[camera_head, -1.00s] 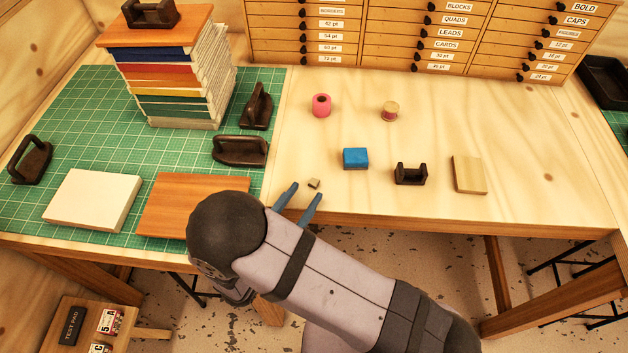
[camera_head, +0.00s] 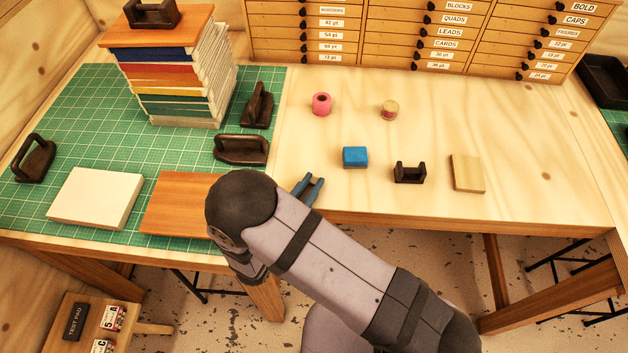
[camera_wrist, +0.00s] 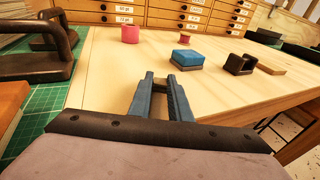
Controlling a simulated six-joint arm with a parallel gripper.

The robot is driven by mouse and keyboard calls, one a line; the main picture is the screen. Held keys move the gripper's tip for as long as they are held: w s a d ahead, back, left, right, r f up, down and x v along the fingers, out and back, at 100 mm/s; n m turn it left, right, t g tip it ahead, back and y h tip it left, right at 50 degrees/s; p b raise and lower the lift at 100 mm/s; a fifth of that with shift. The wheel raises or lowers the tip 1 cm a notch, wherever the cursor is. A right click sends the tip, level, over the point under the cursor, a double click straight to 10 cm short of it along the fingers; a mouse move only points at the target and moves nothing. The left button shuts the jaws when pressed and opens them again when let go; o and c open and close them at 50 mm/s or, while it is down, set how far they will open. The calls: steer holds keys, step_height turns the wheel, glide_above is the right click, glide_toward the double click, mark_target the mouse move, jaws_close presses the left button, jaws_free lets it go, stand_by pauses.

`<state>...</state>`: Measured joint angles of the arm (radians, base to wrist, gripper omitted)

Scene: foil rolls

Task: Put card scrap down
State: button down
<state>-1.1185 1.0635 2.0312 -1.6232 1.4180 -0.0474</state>
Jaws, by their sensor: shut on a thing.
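My gripper (camera_head: 310,187) is low over the front edge of the pale wooden tabletop, to the right of the green mat. In the wrist view its blue fingers (camera_wrist: 161,80) are close together, shut on the card scrap. The scrap itself is very small and almost wholly hidden between the fingertips. I cannot tell clearly whether it still touches the tabletop.
A blue block (camera_head: 355,157), a dark cradle (camera_head: 410,173) and a wooden block (camera_head: 467,173) stand right of the gripper. A pink roll (camera_head: 321,104) and a spool (camera_head: 389,110) stand farther back. A brown board (camera_head: 180,203) lies left on the green mat (camera_head: 80,125).

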steer(key=shift+r, duration=0.2)
step_height(320, 180, up, 10)
steer(key=b, duration=0.2)
steer(key=shift+f, duration=0.2)
stand_by(0.4)
steer(key=shift+f, duration=0.1)
stand_by(0.4)
steer(key=shift+f+p, duration=0.5)
steer(key=shift+f, duration=2.35)
steer(key=shift+f, duration=0.1)
steer(key=shift+f+p, duration=0.6)
steer(key=shift+f, duration=1.15)
steer(key=shift+f, duration=0.1)
